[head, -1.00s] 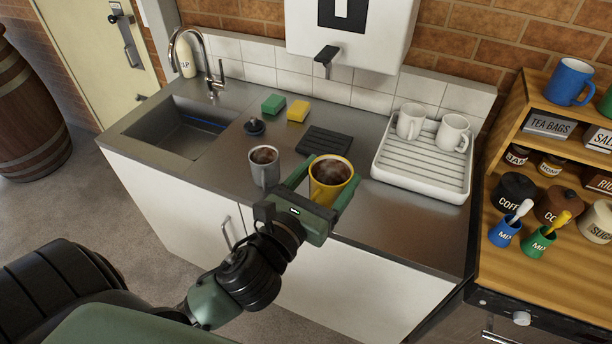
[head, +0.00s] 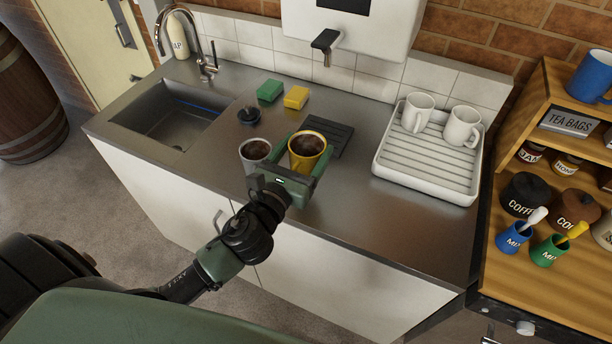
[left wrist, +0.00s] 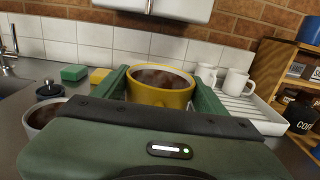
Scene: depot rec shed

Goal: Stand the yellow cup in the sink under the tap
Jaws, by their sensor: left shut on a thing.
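The yellow cup (head: 306,148) is full of a dark brown drink and upright between the green fingers of my left gripper (head: 308,152). The gripper is shut on it, and the cup also shows in the left wrist view (left wrist: 160,92). It is over the counter's front part; I cannot tell whether its base is clear of the top. The sink (head: 172,118) is at the left of the counter, its basin empty of cups. My right gripper is not in view.
A grey mug (head: 254,152) with a dark drink stands close left of the held cup. A sink plug (head: 249,117), a green sponge (head: 270,90) and a yellow sponge (head: 296,97) lie between cup and sink. A white draining rack (head: 425,172) holds two white mugs.

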